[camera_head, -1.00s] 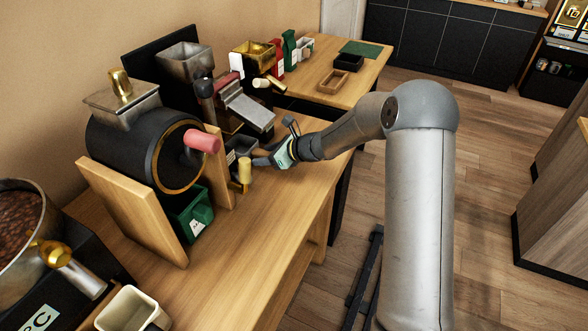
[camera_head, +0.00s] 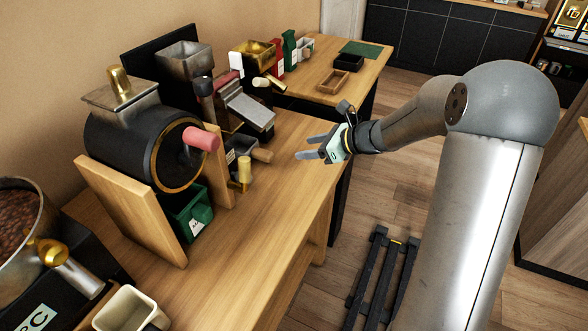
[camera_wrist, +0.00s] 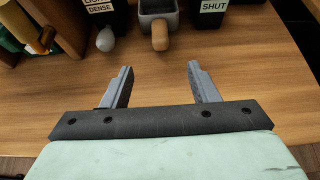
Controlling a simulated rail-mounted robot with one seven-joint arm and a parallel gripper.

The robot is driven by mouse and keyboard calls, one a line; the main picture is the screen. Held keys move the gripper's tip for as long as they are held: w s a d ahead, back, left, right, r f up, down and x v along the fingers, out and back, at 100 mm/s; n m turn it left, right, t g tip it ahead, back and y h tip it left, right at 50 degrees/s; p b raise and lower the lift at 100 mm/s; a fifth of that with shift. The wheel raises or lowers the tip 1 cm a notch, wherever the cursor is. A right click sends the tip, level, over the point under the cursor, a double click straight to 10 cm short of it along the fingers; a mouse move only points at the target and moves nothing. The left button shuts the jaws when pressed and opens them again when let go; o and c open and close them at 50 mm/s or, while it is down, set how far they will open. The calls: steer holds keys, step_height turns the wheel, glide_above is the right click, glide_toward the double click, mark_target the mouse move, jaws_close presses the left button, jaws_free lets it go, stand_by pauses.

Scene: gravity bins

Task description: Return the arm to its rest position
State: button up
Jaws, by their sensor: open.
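My gripper (camera_head: 312,147) is open and empty. In the head view it hangs over the right edge of the wooden bench (camera_head: 270,215), pointing left. The same handle (camera_wrist: 160,36) shows in the wrist view, ahead of the fingers.
A black drum with a pink handle (camera_head: 201,138) and a hopper machine (camera_head: 185,58) stand on the bench. A green bin (camera_head: 190,214) sits below the drum. Labelled dark bins (camera_wrist: 207,12) stand ahead.

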steer(key=s+a+r+n+g+h, duration=0.1)
steer(key=s+a+n+g+h, duration=0.15)
steer(key=s+n, duration=0.5)
steer(key=s+a+r+n+g+h, duration=0.1)
steer(key=s+n+g+h, duration=0.3)
steer(key=s, duration=0.7)
steer(key=s+d+n+h+p, duration=0.1)
steer(key=s+d+n+h, duration=0.2)
steer(key=s+d+n, duration=0.4)
steer(key=s+f+n, duration=0.1)
steer(key=s+n, duration=0.5)
steer(key=s, duration=0.2)
steer(key=shift+t+h, duration=0.35)
